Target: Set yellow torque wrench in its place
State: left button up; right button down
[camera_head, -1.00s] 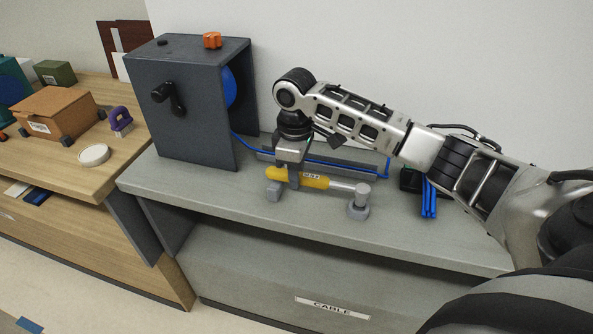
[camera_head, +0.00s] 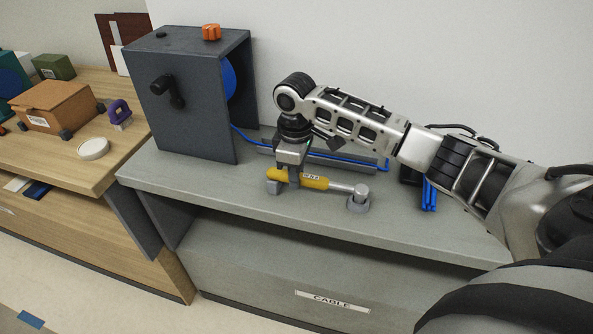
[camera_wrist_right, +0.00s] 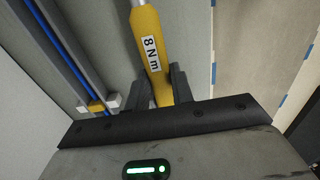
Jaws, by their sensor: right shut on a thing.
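The yellow torque wrench (camera_head: 315,182) has a yellow handle with a white label and a silver shaft. My right gripper (camera_head: 292,182) comes down from above and is shut on the handle. In the right wrist view the handle (camera_wrist_right: 152,50), labelled "8 Nm", sits between the two fingers (camera_wrist_right: 162,88). Whether the wrench fully rests on the supports I cannot tell. My left gripper is not in view.
A dark grey box with a crank (camera_head: 190,95) and a blue reel stands left on the bench (camera_head: 230,190). A blue cable runs along a grey channel (camera_head: 335,163) behind the wrench. Blue sticks (camera_head: 429,194) lie to the right. A wooden table (camera_head: 60,165) adjoins at left.

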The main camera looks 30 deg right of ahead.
jog(key=c, duration=1.1)
grip_release()
notch_tip(320, 180, up, 16)
